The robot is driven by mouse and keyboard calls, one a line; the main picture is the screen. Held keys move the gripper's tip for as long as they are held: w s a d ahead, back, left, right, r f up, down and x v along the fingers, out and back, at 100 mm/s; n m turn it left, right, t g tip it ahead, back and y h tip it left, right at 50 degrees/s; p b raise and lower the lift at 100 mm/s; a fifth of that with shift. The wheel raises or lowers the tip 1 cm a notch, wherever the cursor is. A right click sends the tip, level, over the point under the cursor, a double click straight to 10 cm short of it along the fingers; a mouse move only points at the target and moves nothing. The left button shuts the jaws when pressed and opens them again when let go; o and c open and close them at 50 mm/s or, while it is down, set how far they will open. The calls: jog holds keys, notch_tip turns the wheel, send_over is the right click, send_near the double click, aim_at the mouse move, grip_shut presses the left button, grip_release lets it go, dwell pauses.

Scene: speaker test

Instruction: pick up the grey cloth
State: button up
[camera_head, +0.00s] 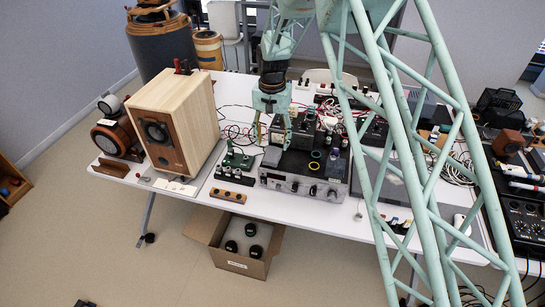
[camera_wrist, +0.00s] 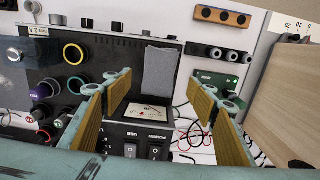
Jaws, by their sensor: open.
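The grey cloth (camera_wrist: 160,72) is a small, flat grey piece lying on the dark top of the amplifier (camera_head: 300,185), near its left front part. In the head view the cloth (camera_head: 271,156) shows just below my fingers. My gripper (camera_head: 272,128) is open and empty, pointing down over the amplifier. In the wrist view my gripper (camera_wrist: 160,84) has its two yellow-padded fingers apart, with the cloth between and beyond them in the picture. Whether the fingertips touch anything, I cannot tell.
A wooden speaker (camera_head: 178,120) stands to the left. Cables (camera_head: 240,132) lie behind. My lattice column crosses the right side.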

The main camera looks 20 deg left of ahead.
aim_at(272, 153)
jog(key=shift+f, duration=0.45)
jog(key=shift+f, duration=2.55)
jog(key=shift+c, duration=0.7)
jog(key=c, duration=0.7)
